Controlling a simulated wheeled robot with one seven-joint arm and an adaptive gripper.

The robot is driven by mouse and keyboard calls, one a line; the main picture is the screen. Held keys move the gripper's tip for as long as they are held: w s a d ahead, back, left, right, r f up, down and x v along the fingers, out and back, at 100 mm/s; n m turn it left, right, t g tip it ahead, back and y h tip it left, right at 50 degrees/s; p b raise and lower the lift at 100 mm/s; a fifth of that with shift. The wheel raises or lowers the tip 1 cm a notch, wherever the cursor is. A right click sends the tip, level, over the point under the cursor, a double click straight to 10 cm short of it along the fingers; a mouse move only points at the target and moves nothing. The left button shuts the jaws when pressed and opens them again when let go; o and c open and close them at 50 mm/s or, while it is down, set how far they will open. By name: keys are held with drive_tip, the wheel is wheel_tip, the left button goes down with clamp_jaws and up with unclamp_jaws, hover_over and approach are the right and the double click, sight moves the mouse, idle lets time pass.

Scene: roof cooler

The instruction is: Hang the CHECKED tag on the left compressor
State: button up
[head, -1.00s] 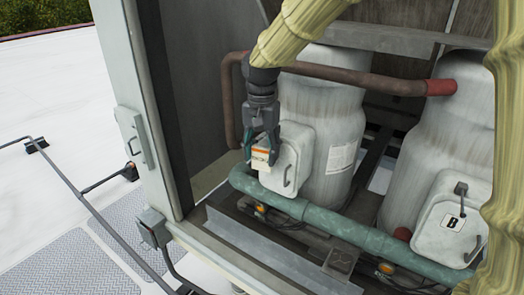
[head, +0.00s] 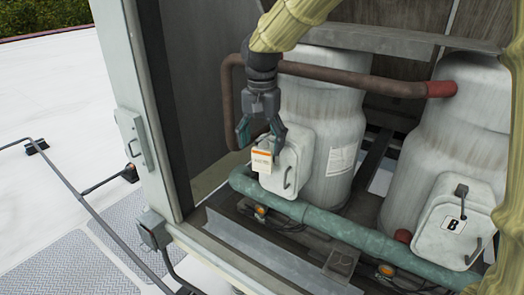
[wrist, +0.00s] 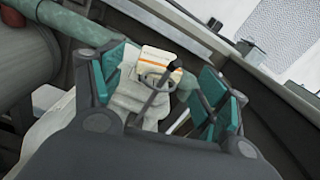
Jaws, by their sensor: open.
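The CHECKED tag (head: 262,161) is a small pale card with an orange band, hanging in front of the white terminal box (head: 291,160) on the left compressor (head: 320,110). In the wrist view the tag (wrist: 160,58) has a wire ring that appears to be around a dark-tipped peg (wrist: 160,88) on the box. My gripper (head: 262,138) is open just above the tag, its teal fingers spread to either side. In the wrist view the open fingers (wrist: 158,90) stand apart from the tag on both sides. The tag's lettering is too small to read surely.
The right compressor (head: 450,130) has a box with a "B" label (head: 453,224). A green pipe (head: 330,227) runs low across the front, and a brown pipe (head: 350,77) crosses above. The cabinet's post (head: 145,100) stands left.

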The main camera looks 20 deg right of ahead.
wheel_tip(320, 180, up, 8)
drive_tip(key=shift+r, duration=0.2)
idle(1.1)
